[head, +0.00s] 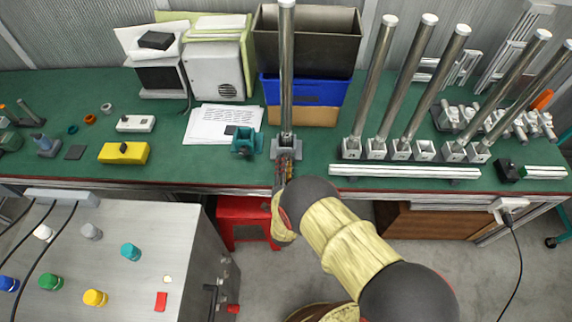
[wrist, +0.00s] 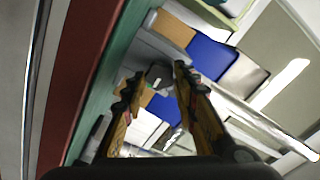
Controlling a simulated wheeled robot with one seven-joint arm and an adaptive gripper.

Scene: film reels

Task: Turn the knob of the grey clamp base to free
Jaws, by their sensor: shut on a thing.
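The grey clamp base (head: 287,150) stands near the front edge of the green bench in the head view, with a tall metal rod (head: 287,75) upright in it. My gripper (head: 284,162) reaches it from the front. In the wrist view, my gripper (wrist: 156,84) has its two dark-tipped fingers on either side of a small grey knob (wrist: 158,74), shut on it. The knob is hidden behind the gripper in the head view. Its turn position cannot be read.
A teal clamp (head: 245,143) sits just left of the base. Blue (head: 302,91) and dark bins stand behind it. A white rail (head: 405,171) and several rods in bases are to the right. A yellow block (head: 123,153) lies left. A red stool (head: 245,220) is below the bench.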

